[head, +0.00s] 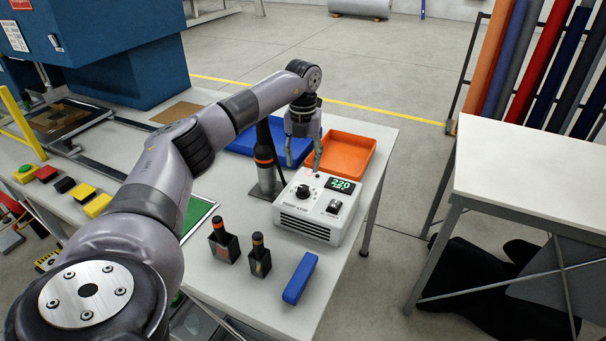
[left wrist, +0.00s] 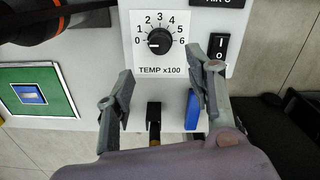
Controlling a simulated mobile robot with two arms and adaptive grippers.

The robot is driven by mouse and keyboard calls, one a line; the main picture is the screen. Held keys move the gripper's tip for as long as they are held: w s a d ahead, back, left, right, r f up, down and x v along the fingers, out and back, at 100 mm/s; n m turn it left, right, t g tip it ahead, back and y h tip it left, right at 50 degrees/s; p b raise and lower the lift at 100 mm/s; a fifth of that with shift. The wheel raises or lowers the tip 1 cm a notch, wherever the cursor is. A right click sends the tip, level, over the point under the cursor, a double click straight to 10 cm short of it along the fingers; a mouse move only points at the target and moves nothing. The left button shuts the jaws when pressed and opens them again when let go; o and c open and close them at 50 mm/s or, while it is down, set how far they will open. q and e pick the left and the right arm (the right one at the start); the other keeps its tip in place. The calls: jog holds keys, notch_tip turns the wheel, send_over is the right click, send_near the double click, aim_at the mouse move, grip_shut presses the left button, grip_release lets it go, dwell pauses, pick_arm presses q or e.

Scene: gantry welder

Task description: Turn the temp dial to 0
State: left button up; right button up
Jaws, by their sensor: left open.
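The temp dial (head: 303,191) is a black round knob on the white control box (head: 310,226), whose green display reads 220. In the left wrist view the dial (left wrist: 159,41) sits inside a 0 to 6 scale marked TEMP x100. A light mark on the knob faces left, near the 0. My left gripper (head: 303,163) is open above the back of the box. In the left wrist view its two fingers (left wrist: 161,68) stand apart below the dial, with nothing between them. I cannot tell if they touch the box. My right gripper is out of view.
A rocker switch (left wrist: 218,46) sits right of the dial. A black tool with an orange band (head: 265,160) stands left of the box. Orange (head: 345,153) and blue trays lie behind. Two small black holders and a blue block (head: 300,278) are in front.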

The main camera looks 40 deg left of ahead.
pick_arm(q)
jog(key=shift+r, duration=1.35)
